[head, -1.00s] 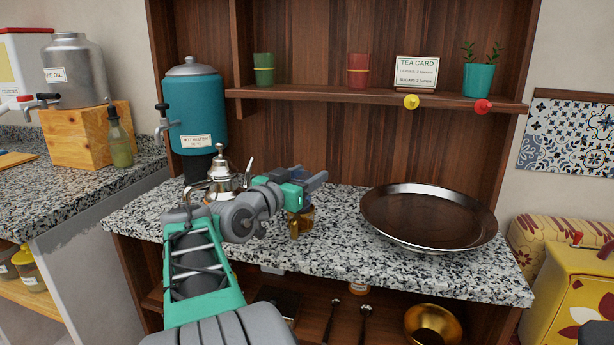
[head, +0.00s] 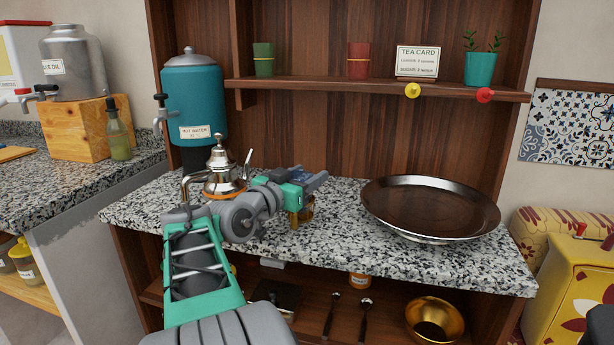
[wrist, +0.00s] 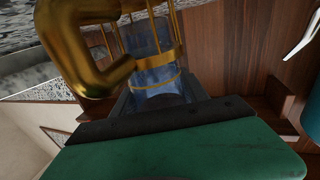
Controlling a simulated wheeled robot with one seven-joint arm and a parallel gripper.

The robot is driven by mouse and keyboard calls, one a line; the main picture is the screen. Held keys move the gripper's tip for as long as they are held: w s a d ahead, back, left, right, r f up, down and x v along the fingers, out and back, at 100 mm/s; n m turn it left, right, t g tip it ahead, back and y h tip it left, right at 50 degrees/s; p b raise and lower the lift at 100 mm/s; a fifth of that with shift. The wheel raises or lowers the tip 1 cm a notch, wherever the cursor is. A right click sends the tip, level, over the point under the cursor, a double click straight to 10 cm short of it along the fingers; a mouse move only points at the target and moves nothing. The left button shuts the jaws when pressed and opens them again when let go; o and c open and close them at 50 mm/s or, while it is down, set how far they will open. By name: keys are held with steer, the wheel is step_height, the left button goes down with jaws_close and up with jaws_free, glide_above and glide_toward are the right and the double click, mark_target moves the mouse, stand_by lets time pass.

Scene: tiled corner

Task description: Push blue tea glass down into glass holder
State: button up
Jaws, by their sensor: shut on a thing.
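The gold glass holder (head: 301,213) stands on the speckled counter, partly hidden behind my gripper. In the wrist view the gold holder (wrist: 78,52) shows its thick curved handle and thin bars around the blue tea glass (wrist: 153,70). The blue glass is inside the holder's frame, with part of it showing at the gripper side of the gold ring. How deep it sits is hidden. My gripper (head: 312,182) is at the top of the glass and shut on it, as the wrist view also shows at the jaws (wrist: 155,98).
A silver teapot (head: 221,172) stands left of my gripper, close to my arm. A wide dark pan (head: 430,210) rests at the right. The teal hot water urn (head: 192,100) stands behind left. A shelf (head: 378,88) with cups runs above. The counter between holder and pan is clear.

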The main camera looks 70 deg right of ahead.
steer(key=shift+f, duration=0.15)
steer(key=o, duration=1.5)
steer(key=a, duration=0.5)
steer(key=w+a, duration=0.1)
steer(key=a, duration=0.1)
steer(key=shift+w+a+p, duration=0.1)
steer(key=shift+a+p, duration=0.3)
steer(key=shift+r, duration=0.2)
